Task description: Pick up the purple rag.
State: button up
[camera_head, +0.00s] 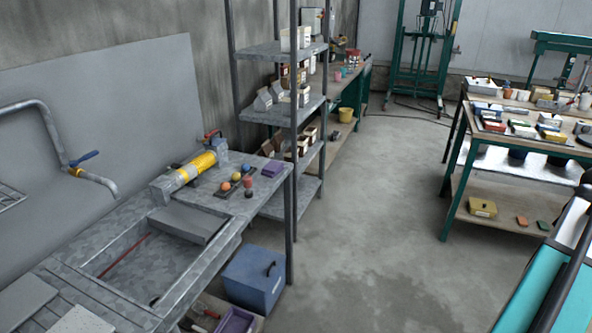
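A small, flat purple item that looks like the folded purple rag (272,168) lies on the far end of the grey metal workbench (216,186). It is close to a post of the shelving unit and to the right of several coloured balls. My gripper is not in view.
Coloured balls (236,182) and a yellow-and-grey tool (185,176) lie on the bench near a sink basin (108,262). A shelving unit (281,114) stands behind. A blue box (254,278) and a purple tray (236,321) sit below. The middle floor (390,210) is clear.

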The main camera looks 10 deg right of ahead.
aim_at(272, 168)
jog(key=u, duration=0.05)
jog(key=i, duration=1.35)
jog(key=z, duration=0.9)
jog(key=k, duration=0.1)
jog(key=u, duration=3.15)
jog(key=k, duration=0.4)
jog(key=u, duration=0.1)
